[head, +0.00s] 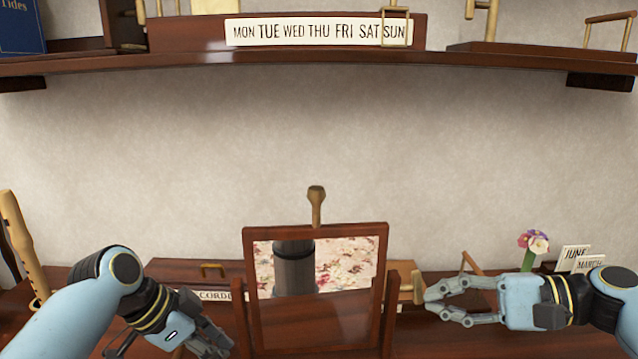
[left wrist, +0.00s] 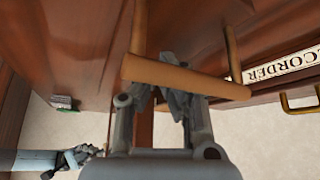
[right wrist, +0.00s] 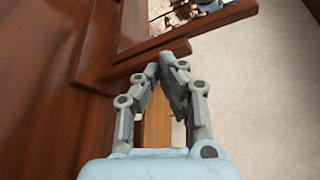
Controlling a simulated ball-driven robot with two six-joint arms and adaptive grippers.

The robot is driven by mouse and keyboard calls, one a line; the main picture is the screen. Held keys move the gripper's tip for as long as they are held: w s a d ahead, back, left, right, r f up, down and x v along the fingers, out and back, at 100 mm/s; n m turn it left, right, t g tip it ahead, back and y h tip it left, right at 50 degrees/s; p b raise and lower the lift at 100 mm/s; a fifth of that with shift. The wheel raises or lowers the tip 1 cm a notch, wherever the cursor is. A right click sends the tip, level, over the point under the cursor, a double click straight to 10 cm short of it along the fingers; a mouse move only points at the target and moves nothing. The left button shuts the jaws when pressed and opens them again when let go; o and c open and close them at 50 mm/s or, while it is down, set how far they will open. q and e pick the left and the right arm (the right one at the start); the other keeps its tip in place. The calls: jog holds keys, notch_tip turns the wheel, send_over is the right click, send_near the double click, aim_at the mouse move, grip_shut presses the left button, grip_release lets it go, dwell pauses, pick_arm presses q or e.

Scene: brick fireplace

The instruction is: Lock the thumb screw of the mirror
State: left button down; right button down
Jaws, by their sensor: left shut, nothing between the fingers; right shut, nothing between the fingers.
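The mirror (head: 314,318) stands in the middle of the head view, in a dark red-brown frame on a wooden stand. A tan screw-like knob (head: 418,287) is at the right side of the stand. My right gripper (head: 430,300) is shut and empty, with its fingertips close beside that knob; contact cannot be told. In the right wrist view its fingers (right wrist: 168,60) meet at the tips, near the wooden frame. My left gripper (head: 222,345) is shut and empty, low and left of the mirror. In the left wrist view its fingertips (left wrist: 160,95) are by a wooden bar handle (left wrist: 185,77).
A tan peg (head: 316,205) rises above the mirror's top edge. A box labelled as recorder (head: 212,295) sits behind my left gripper. Flowers (head: 533,242) and month cards (head: 580,262) stand at the right. A shelf (head: 320,62) spans the wall above; the space below it is open.

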jog(key=shift+w+r, duration=0.15)
jog(key=shift+r, duration=0.4)
jog(key=shift+w+r, duration=0.45)
jog(key=shift+r, duration=0.05)
dwell(0.6)
jog(key=d, duration=0.6)
jog(key=shift+r, duration=0.35)
